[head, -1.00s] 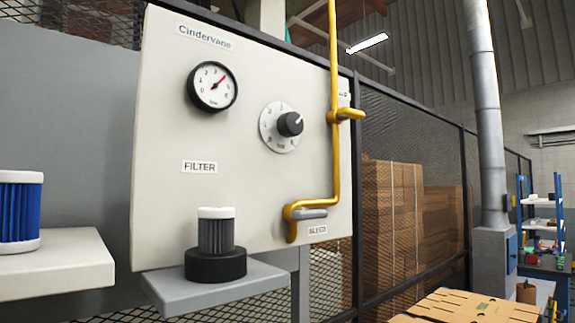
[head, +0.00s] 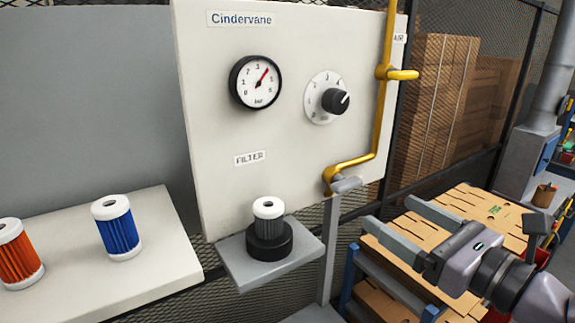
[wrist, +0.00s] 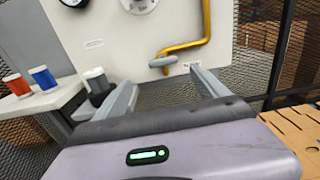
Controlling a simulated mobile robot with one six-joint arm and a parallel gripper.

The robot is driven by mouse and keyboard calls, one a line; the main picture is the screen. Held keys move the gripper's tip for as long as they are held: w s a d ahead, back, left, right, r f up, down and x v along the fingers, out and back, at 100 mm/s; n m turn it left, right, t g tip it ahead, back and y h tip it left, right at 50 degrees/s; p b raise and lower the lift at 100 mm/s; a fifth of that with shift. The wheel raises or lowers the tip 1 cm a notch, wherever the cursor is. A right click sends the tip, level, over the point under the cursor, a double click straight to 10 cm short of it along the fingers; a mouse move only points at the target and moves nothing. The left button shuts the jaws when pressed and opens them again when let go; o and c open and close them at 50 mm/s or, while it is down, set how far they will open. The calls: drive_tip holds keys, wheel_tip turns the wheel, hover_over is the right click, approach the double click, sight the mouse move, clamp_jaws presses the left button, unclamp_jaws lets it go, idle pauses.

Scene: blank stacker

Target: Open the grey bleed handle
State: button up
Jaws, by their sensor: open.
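The grey bleed handle (head: 346,184) sticks out from the lower end of the yellow pipe (head: 381,110), at the panel's lower right. It also shows in the wrist view (wrist: 162,61), above and between my fingers in the picture. My gripper (head: 388,222) is open and empty, right of and below the handle in the head view, apart from it. In the wrist view my two fingers (wrist: 162,90) point toward the panel. In the head view the BLEED label is not visible.
The white panel (head: 215,130) carries a gauge (head: 256,82), a dial (head: 335,101) and a yellow handle (head: 403,75). A grey filter (head: 268,208) stands on a small shelf. Blue (head: 116,228) and orange (head: 19,254) filters stand at left. Cardboard (head: 480,215) lies on a cart beneath my gripper.

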sight(352, 186)
drive_tip(key=x, duration=0.3)
drive_tip(key=p+x, duration=0.1)
drive_tip(key=x, duration=0.3)
drive_tip(key=p+x, duration=0.1)
drive_tip(key=x, duration=0.3)
drive_tip(key=shift+w+d, duration=0.2)
drive_tip(key=shift+w, duration=0.05)
drive_tip(key=c, duration=1.4)
